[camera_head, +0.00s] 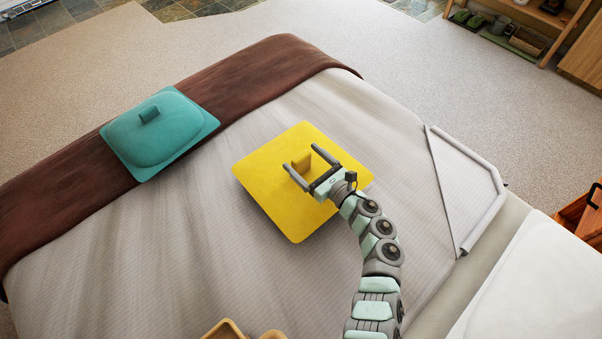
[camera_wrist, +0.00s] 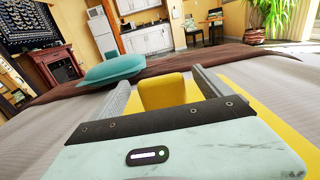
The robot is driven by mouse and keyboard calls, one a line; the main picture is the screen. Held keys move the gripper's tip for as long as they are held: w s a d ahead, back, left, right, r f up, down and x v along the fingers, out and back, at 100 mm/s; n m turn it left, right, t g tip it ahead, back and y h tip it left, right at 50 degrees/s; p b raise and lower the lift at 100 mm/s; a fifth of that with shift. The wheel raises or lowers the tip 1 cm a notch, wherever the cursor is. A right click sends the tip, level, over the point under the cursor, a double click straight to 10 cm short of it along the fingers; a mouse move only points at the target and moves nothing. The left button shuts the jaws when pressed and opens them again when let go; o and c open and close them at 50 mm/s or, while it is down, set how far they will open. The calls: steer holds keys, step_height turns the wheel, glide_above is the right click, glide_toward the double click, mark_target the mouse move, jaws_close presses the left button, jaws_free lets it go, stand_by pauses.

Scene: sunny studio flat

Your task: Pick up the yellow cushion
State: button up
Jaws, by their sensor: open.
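The yellow cushion (camera_head: 272,203) lies on the bed, a flat square with a small raised block-like handle (camera_head: 301,163) on top. In the wrist view the handle (camera_wrist: 163,90) stands between my two fingers, and part of the yellow cushion (camera_wrist: 262,122) shows at the right. My gripper (camera_head: 302,163) is open over the cushion, with one finger on each side of the handle. I cannot tell whether either finger touches the handle. The cushion's right part is partly hidden under my gripper and wrist.
A teal cushion (camera_head: 160,132) with a similar handle lies on the brown blanket (camera_head: 60,215) at the left. The light bedspread (camera_head: 150,265) around the yellow cushion is mostly clear. Wooden pieces (camera_head: 225,330) show at the bottom edge.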

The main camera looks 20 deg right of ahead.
steer(key=shift+f, duration=0.1)
steer(key=shift+c, duration=0.4)
jaws_close()
stand_by(0.5)
